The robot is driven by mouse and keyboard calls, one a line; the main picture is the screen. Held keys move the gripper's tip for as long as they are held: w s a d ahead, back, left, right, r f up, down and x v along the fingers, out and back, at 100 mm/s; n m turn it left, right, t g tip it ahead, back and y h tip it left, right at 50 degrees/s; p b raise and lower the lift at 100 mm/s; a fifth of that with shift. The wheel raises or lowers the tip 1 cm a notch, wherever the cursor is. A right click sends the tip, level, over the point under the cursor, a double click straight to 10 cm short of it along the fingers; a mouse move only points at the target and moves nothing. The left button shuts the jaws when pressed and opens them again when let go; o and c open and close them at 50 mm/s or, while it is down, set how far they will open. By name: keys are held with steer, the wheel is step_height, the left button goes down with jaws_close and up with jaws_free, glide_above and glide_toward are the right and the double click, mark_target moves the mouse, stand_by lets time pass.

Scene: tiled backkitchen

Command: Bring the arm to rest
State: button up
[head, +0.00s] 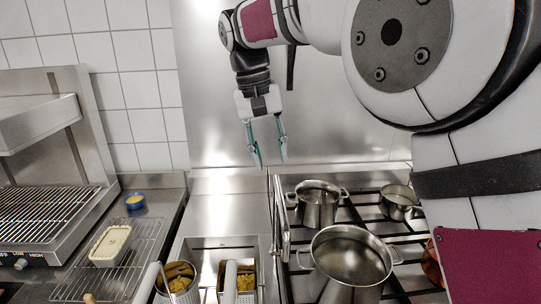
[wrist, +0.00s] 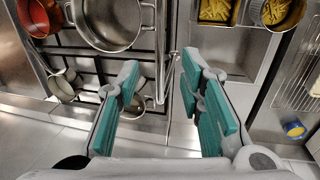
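My gripper (head: 269,160) hangs from my arm above the steel counter, between the fryer baskets and the stove, near the back wall. Its two teal-padded fingers point down. In the wrist view my gripper (wrist: 165,100) shows its fingers spread well apart. Nothing is between them, only a gap with the counter and stove edge below. My arm reaches in from the right of the head view and bends down to the gripper.
Steel pots (head: 349,256) stand on the gas stove (head: 390,228) at right. Fryer baskets (head: 239,280) hold fries. A wire rack (head: 140,255) bears a cream-coloured container (head: 110,246). A blue bowl (head: 135,201) stands behind it. A grill (head: 45,213) is at left. Bare counter (head: 228,212) lies behind the fryer.

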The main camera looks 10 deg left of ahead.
steer(key=s+d+r+m+t+y+b, duration=0.1)
steer(key=s+d+r, duration=0.1)
steer(key=s+d, duration=0.5)
steer(key=s+d+r+t+y, duration=0.1)
steer(key=s+d+r, duration=0.15)
steer(key=d, duration=0.75)
steer(key=s+d+f+t, duration=0.1)
steer(key=s+d+f, duration=0.3)
steer(key=s, duration=0.3)
steer(key=s+d+f+m+t+b, duration=0.1)
steer(key=s+d+f+t, duration=0.1)
steer(key=s+d+f, duration=0.3)
steer(key=s, duration=0.2)
steer(key=shift+s+d+f, duration=0.15)
steer(key=shift+s+f, duration=0.05)
steer(key=shift+s, duration=0.2)
